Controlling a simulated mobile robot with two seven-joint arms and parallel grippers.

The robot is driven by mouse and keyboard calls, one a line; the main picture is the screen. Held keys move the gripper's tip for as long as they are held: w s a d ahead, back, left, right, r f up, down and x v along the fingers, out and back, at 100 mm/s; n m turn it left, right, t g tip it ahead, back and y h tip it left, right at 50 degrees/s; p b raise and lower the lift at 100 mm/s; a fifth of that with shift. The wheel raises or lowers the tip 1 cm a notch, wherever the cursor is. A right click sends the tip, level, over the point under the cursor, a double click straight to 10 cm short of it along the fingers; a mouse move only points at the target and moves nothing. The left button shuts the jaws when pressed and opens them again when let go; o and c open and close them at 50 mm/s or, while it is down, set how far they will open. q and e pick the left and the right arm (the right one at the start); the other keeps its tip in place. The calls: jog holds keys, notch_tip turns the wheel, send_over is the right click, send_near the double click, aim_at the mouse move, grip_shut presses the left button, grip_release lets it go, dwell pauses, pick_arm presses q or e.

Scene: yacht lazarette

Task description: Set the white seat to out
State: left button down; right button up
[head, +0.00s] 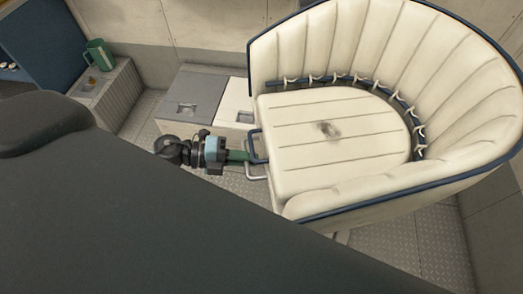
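The white seat (330,128) fills the right half of the head view. It has a rounded, ribbed backrest (330,45) with dark blue piping and a slatted cushion with a dark smudge. A dark blue loop handle (252,142) and a grey metal loop (256,172) stick out from its left front edge. My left gripper (246,156) reaches in from the left, its green fingers at these loops. Whether the fingers close around a loop or only touch it is too small to tell. My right gripper is not in view.
A grey locker lid (192,95) and a white lid (235,102) lie behind the gripper. A green mug (98,54) stands on a grey box (108,90) at the upper left. The metal tread floor is bare below the seat. A large dark shape hides the lower left.

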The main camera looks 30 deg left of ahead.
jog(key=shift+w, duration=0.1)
pick_arm(q)
jog(key=c, duration=1.5)
grip_release()
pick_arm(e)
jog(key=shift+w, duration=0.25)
pick_arm(q)
jog(key=b+v, duration=0.1)
jog(key=v, duration=0.6)
jog(key=shift+s+a+r, duration=0.1)
jog(key=shift+s+a, duration=0.05)
jog(key=shift+a, duration=0.2)
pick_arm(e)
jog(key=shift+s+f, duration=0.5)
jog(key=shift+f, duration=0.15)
pick_arm(q)
jog(key=shift+d, duration=0.1)
